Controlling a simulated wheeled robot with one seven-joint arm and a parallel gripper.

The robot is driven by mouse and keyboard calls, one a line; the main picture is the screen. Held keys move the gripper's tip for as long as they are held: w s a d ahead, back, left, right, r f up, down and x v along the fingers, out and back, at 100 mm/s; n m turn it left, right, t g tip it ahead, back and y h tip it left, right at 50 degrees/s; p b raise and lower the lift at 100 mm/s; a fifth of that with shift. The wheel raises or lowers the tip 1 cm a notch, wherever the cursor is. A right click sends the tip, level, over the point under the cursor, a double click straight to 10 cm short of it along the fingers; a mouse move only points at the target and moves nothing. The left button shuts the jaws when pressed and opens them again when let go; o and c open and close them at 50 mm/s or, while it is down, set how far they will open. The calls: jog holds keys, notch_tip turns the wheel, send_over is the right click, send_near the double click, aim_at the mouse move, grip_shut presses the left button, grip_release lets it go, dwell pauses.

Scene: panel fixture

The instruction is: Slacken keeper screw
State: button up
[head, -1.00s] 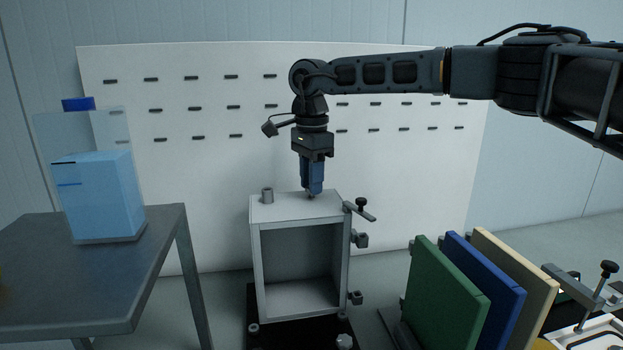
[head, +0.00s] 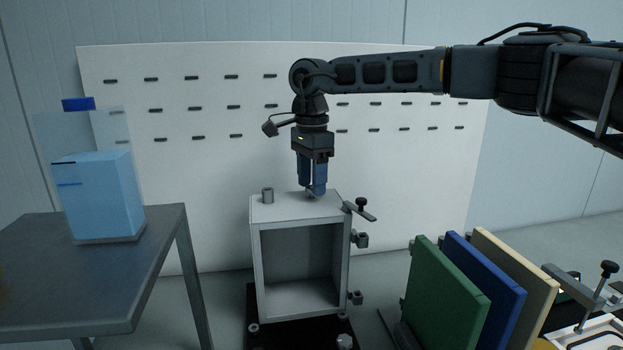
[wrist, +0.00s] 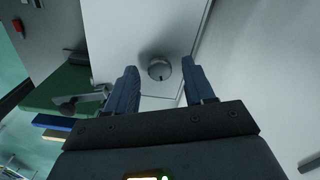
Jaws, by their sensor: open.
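A round grey screw head (wrist: 159,70) with a dark mark on its rim stands on the top face of a grey box frame (head: 256,275). In the wrist view it lies between the tips of my open gripper (wrist: 159,72), with a visible gap on both sides. In the head view my gripper (head: 312,192) points straight down at the right half of the box top, and its fingers mostly hide the screw. Whether the tips touch the top face, I cannot tell.
Green (head: 440,295), blue (head: 488,280) and tan (head: 520,270) panels stand at right. A table (head: 90,290) with a blue container (head: 100,195) is at left.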

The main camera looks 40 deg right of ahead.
aim_at(311, 187)
jog(key=shift+r+b, duration=0.55)
jog(key=shift+r, duration=3.3)
